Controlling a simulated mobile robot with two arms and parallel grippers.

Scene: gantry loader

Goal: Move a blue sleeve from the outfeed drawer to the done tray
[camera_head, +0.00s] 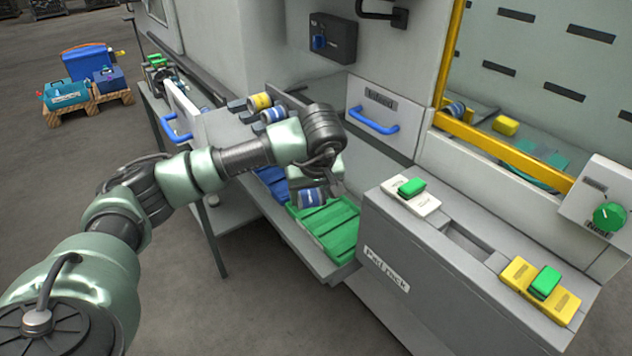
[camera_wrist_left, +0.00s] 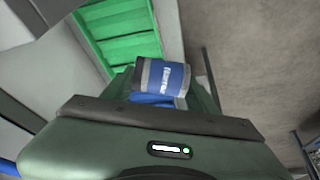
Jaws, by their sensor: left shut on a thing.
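My left gripper (camera_head: 322,186) is shut on a blue sleeve (camera_head: 310,198), a short cylinder with grey ends. The sleeve also shows between the fingers in the left wrist view (camera_wrist_left: 166,77). A blue tray (camera_head: 268,176) adjoins the green one and is partly hidden by my arm. A drawer front with a blue handle (camera_head: 182,112) stands pulled out at the left. My right gripper is out of view.
A yellow sleeve (camera_head: 259,101) and another blue sleeve (camera_head: 272,115) sit beyond my forearm. A second drawer front (camera_head: 372,108) with a blue handle stands right of them. A grey rack (camera_head: 425,262) with white and yellow pads borders the green tray's right.

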